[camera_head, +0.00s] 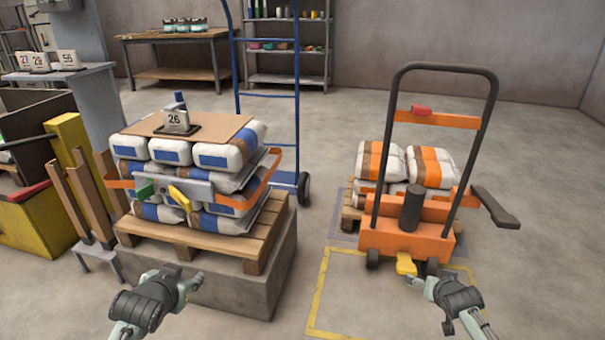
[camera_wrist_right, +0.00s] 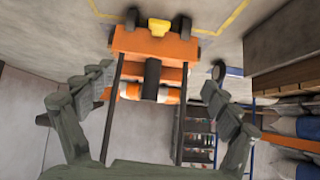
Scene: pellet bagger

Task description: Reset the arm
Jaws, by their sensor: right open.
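My left gripper (camera_head: 183,278) is low in the head view, in front of the pallet of blue-and-white bags. Nothing shows in it, but its finger gap is not clear. My right gripper (camera_head: 422,282) is at the lower right, in front of the orange cart (camera_head: 407,240). It also shows in the right wrist view (camera_wrist_right: 158,80), with its two fingers spread wide and nothing between them. The cart's orange base (camera_wrist_right: 152,42) and yellow pedal (camera_wrist_right: 158,27) appear beyond the fingers there.
The blue-and-white bags (camera_head: 212,154) are stacked on a wooden pallet (camera_head: 190,238) over a concrete block (camera_head: 240,292), with a strap and a 26 sign. Orange-and-white bags (camera_head: 430,166) stand behind the cart. A blue hand truck (camera_head: 297,75) stands behind. Floor between the stacks is clear.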

